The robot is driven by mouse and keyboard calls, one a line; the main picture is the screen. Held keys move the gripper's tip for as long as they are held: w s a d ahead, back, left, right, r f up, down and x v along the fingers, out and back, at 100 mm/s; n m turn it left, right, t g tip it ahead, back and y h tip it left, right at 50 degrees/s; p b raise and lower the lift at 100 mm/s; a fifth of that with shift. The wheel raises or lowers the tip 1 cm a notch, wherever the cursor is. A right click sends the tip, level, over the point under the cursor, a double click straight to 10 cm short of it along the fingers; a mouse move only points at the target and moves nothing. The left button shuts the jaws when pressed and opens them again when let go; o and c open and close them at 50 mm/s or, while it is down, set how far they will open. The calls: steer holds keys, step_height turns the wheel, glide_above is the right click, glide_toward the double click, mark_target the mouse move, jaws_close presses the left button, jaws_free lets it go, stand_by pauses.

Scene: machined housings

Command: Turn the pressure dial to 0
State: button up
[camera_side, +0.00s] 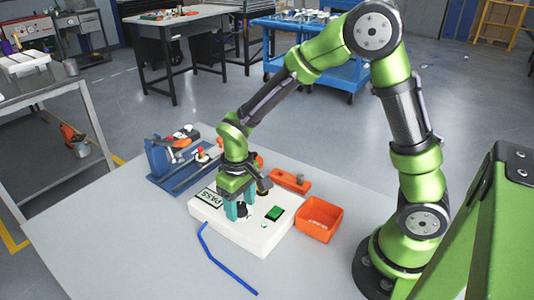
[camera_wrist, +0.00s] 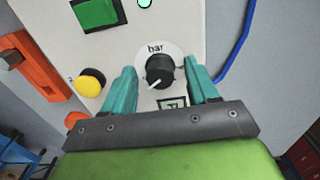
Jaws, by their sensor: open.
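The pressure dial (camera_wrist: 160,70) is a round black knob on a white disc marked "bar", seen in the wrist view. Its white pointer is toward the lower left of that picture; the scale numbers are too small to read. The dial sits on the white control box (camera_side: 270,238), which lies on the table in the side view. My gripper (camera_wrist: 163,74) is open, with one teal finger on each side of the dial and gaps visible between them and the knob. In the side view my gripper (camera_side: 238,207) is low over the box and partly hides the dial.
A blue fixture (camera_side: 160,163) stands back left; a blue rod (camera_side: 228,268) lies in front.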

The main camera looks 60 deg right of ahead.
mark_target(239, 205)
step_height(239, 205, up, 17)
stand_by(0.4)
steer(key=shift+f, duration=0.1)
steer(key=s+d+r+m+t+y, duration=0.1)
steer(key=s+d+m+t, duration=0.1)
steer(key=s, duration=0.4)
steer(key=s+d+r+m+t+y, duration=0.1)
steer(key=s+t, duration=0.4)
steer(key=s, duration=0.1)
steer(key=shift+s+d+r+m, duration=0.2)
steer(key=shift+d+r+m, duration=0.05)
steer(key=shift+d+m, duration=0.15)
stand_by(0.4)
